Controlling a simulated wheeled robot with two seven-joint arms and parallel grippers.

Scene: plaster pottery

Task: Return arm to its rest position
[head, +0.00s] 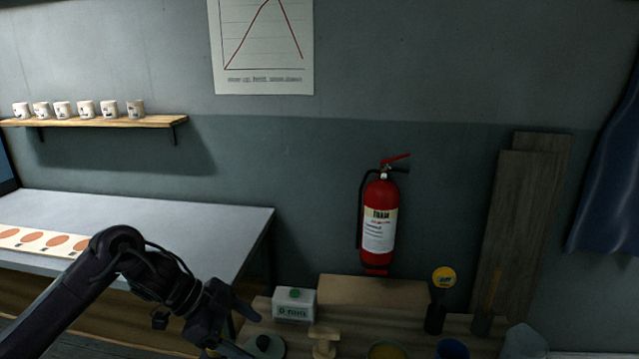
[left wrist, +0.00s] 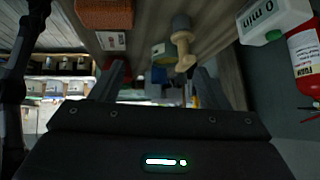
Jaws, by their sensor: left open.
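My left arm comes in from the left in the head view. Its gripper (head: 246,328) is low in the frame, at the left end of the cluttered lower bench, with its fingers spread and nothing seen between them. In the left wrist view the two fingers of the left gripper (left wrist: 163,82) stand apart. A pale wooden turned piece (left wrist: 183,48) shows beyond them and does not appear to be held. The same kind of wooden piece (head: 324,342) stands on the bench right of the gripper in the head view. My right arm and gripper are not in view.
A white timer box (head: 294,307) with a green top is close right of the gripper. A black-knobbed disc (head: 264,346), yellow bowl (head: 387,351) and blue cup (head: 452,349) crowd the bench. A fire extinguisher (head: 379,222) hangs behind. The grey table (head: 190,222) is at left.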

